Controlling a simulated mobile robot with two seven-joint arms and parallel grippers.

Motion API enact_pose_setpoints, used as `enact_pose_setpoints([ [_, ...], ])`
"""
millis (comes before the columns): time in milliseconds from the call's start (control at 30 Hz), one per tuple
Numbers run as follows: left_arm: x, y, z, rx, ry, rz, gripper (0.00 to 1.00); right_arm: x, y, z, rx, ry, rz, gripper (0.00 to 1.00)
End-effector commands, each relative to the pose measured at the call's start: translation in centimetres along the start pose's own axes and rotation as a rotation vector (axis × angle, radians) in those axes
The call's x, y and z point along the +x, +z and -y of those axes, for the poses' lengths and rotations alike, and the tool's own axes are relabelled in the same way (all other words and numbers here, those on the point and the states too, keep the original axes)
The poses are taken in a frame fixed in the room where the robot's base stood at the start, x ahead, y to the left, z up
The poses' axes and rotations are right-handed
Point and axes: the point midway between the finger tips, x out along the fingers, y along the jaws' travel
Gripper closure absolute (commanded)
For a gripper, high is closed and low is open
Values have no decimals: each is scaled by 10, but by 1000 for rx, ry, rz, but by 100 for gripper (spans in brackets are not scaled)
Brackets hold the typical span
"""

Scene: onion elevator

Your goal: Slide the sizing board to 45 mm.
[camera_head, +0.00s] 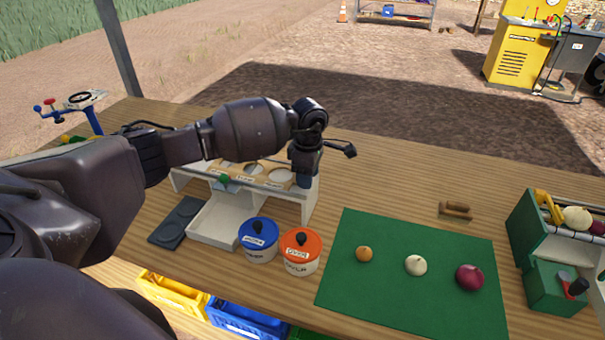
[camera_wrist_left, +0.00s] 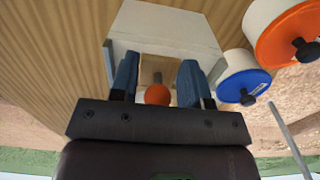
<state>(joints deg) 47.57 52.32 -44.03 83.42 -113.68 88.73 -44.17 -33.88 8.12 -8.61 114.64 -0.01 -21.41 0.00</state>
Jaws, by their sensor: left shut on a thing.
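The sizing board (camera_head: 266,173) is a wooden strip with round holes and small labels, lying on top of a white stand (camera_head: 309,200). A green knob (camera_head: 225,180) shows at its front edge. My left gripper (camera_head: 304,178) points down at the right end of the board and hides that part. The label readings are too small to tell. My right gripper is out of view.
A white tray (camera_head: 215,236) sits at the stand's foot. A blue-lidded pot (camera_head: 258,242) and an orange-lidded pot (camera_head: 300,254) stand in front. A green mat (camera_head: 395,300) with several onions lies to the right.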

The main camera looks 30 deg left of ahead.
Motion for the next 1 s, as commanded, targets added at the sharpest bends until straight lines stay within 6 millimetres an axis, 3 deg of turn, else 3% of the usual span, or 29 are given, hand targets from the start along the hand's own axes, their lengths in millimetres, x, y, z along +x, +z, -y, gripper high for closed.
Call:
enact_pose_setpoints([
  [1000,-1,44,0,2,2,2,86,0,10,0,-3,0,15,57],
])
